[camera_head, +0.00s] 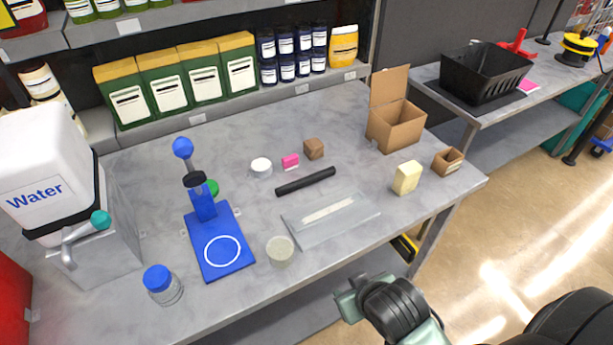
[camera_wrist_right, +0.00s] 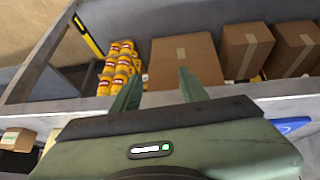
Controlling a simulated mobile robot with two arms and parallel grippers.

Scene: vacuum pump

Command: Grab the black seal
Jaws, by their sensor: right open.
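A blue stand (camera_head: 226,262) with a white ring on its base stands on the grey table. A black ring-like part (camera_head: 194,179) sits on its upright, below a blue ball. A black bar (camera_head: 305,181) lies on the table to the right. I cannot tell for certain which black part is the seal. My right gripper (camera_head: 350,301) is beyond the table's front edge, below and right of the stand, apart from both. In the right wrist view its two fingers (camera_wrist_right: 160,88) are spread, with nothing between them. My left gripper is not in view.
A clear flat sheet (camera_head: 331,219), a grey round piece (camera_head: 280,250) and a blue-lidded jar (camera_head: 162,284) lie near the front. A water dispenser (camera_head: 40,185) stands left, an open cardboard box (camera_head: 396,124) at the right.

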